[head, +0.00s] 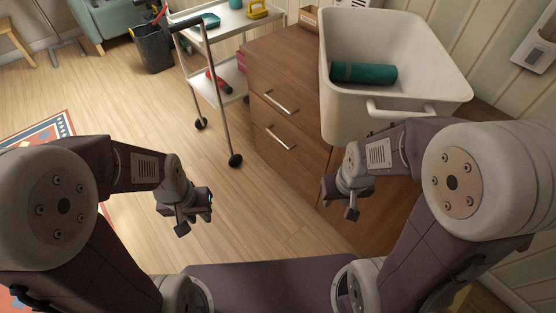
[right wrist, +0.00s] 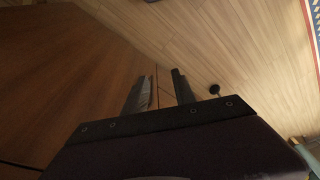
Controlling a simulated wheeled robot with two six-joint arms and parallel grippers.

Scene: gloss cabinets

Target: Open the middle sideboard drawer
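The brown wooden sideboard (head: 262,63) stands right of centre in the head view. Two drawer fronts with bar handles show, an upper handle (head: 280,103) and a lower handle (head: 280,138); both drawers look shut. My right arm and a bin hide much of the sideboard, so I cannot tell which drawer is the middle one. My right gripper (head: 340,207) is in front of the sideboard, apart from both handles. The right wrist view shows its two fingers (right wrist: 160,88) apart and empty, with brown wood beside them. My left gripper (head: 195,220) is over the floor, its fingers apart and empty.
A white bin (head: 350,105) with a teal cylinder (head: 363,74) in it stands on the sideboard. A white wheeled cart (head: 232,78) stands left of the sideboard. A patterned rug (head: 45,130) lies far left. The wooden floor (head: 130,110) between is clear.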

